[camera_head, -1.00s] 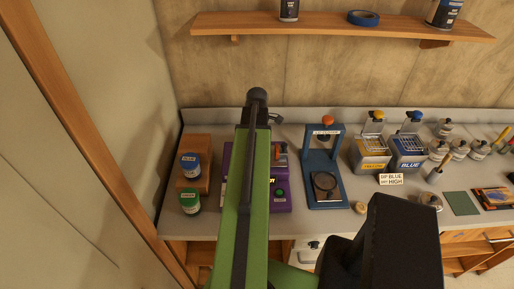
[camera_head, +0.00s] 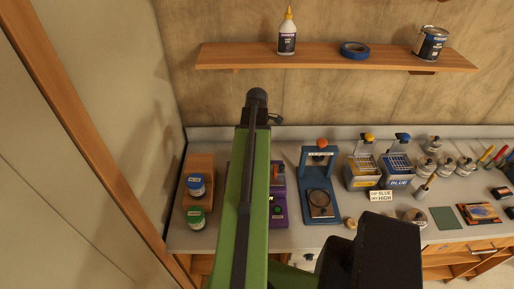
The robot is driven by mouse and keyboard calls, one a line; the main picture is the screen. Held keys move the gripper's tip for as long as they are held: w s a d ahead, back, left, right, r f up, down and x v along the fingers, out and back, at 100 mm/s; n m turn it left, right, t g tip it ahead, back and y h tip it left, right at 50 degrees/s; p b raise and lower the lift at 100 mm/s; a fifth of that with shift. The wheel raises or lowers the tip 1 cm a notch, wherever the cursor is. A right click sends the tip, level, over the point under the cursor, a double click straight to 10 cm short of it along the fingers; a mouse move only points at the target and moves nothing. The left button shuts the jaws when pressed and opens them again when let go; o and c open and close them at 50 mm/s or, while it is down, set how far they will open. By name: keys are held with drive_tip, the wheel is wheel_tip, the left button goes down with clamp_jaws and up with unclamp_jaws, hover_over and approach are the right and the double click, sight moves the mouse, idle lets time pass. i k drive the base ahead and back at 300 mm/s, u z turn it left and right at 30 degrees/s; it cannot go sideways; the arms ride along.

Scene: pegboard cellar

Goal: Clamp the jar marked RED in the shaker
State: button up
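No jar marked RED shows. A purple machine (camera_head: 278,194) with a green button is partly hidden behind my green arm. A blue frame (camera_head: 309,201) with an orange knob on top and a round disc low inside stands right of it, with no jar in it. Their labels are too small to read, so I cannot tell which is the shaker. My gripper's fingers cannot be made out; my arm covers the middle left.
Yellow and blue containers (camera_head: 398,178) stand behind a small sign (camera_head: 381,196). Several grey-white pots (camera_head: 447,164) and a green mat (camera_head: 445,218) are further right. A shelf (camera_head: 330,59) above holds a bottle, blue tape and a can. A wall closes the left.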

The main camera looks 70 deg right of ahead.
sight(281, 172)
drive_tip(key=k, duration=1)
